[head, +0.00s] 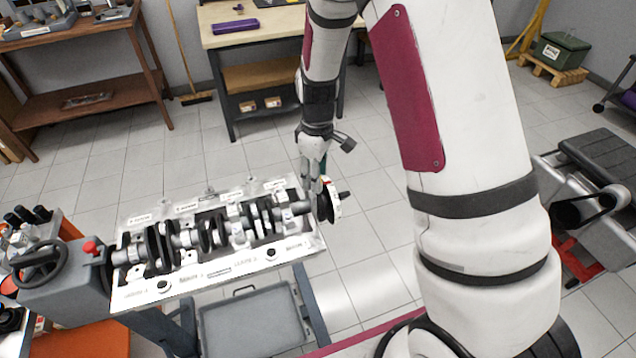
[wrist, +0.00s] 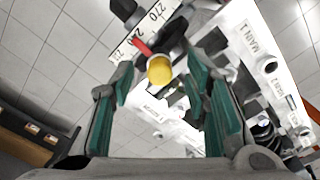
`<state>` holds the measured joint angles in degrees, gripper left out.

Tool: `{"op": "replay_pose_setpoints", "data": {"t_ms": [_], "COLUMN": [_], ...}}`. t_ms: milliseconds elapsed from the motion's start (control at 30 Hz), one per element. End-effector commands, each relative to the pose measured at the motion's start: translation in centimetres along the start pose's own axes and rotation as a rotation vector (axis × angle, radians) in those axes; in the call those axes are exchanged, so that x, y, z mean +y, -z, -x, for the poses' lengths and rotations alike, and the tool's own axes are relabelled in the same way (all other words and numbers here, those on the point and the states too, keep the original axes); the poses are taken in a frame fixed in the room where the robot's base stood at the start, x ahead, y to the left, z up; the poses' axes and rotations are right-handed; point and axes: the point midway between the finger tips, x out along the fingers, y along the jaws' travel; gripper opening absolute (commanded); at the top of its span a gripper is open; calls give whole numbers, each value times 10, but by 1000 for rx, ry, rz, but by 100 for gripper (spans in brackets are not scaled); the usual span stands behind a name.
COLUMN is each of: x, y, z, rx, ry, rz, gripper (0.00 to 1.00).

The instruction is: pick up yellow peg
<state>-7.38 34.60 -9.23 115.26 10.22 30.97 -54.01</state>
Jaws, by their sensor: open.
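The yellow peg (wrist: 159,70) shows in the wrist view as a round yellow end, just beyond and between my open fingers. It sits by a red pointer (wrist: 142,46) and a white numbered dial (wrist: 150,25). My gripper (wrist: 165,105) has green-padded fingers spread apart on either side, with nothing between the pads. In the head view my gripper (head: 314,180) points down at the right end of the crankshaft, beside the white dial (head: 332,200). The peg is too small or hidden to make out there.
The crankshaft (head: 210,238) lies along a white labelled plate (head: 230,268) on a stand. A grey tray (head: 252,325) is below it. A workbench with a purple case (head: 235,27) stands behind. Open tiled floor lies right of the stand.

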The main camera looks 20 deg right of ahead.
Motion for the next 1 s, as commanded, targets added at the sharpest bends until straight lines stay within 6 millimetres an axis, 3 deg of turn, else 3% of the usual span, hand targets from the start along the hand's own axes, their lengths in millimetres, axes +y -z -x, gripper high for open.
{"op": "replay_pose_setpoints", "data": {"t_ms": [300,500,833,1000], "x": [0,0,1,1], "y": [0,0,0,2], "z": [-5,-5,-3,14], "rx": [1,1,2,5], "ry": [-1,-1,-2,-4], "rz": [1,0,0,0], "gripper": [43,0,0,0]}}
